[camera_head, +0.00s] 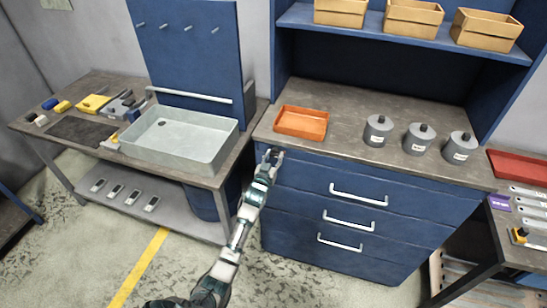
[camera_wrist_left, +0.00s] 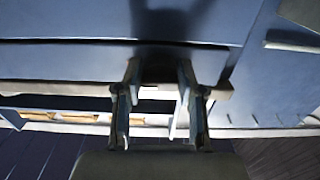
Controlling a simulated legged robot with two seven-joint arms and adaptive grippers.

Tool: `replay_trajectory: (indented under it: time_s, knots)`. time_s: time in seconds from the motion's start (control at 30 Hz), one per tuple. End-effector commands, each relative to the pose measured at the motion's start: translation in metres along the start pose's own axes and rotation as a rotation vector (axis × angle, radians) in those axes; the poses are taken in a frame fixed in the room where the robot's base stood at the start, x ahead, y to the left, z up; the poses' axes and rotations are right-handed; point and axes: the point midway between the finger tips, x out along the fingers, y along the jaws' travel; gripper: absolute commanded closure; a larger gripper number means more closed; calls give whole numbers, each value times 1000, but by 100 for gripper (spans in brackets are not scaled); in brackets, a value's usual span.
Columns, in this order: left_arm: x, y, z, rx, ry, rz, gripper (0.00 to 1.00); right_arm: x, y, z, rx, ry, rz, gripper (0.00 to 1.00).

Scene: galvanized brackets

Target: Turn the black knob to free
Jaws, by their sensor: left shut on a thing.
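My left gripper (camera_head: 273,156) is at the upper left front of the blue drawer cabinet, just below the worktop edge. It is shut on a dark piece, the black knob (camera_wrist_left: 158,69), which shows between its two fingers in the left wrist view (camera_wrist_left: 160,100). The gripper hides the knob in the head view. The knob's marking and its turned position cannot be read. My right gripper is not in view.
The blue cabinet (camera_head: 300,225) has drawers with pale bar handles. An orange tray (camera_head: 301,123) and grey canisters (camera_head: 378,131) stand on its worktop. A grey sink basin (camera_head: 180,137) is on the left bench. The floor in front is clear.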

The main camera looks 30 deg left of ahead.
Motion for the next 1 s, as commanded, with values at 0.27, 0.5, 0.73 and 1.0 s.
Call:
replay_trajectory:
  time_s: [0.27,0.5,0.73,1.0]
  knots:
    - [0,-1,0,-105,-7,-4,96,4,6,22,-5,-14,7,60]
    - [0,0,-1,-302,-6,-3,96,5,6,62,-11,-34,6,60]
    - [0,1,0,-520,-8,-5,96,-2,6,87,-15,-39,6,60]
    - [0,2,0,-778,-8,-5,96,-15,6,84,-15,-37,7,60]
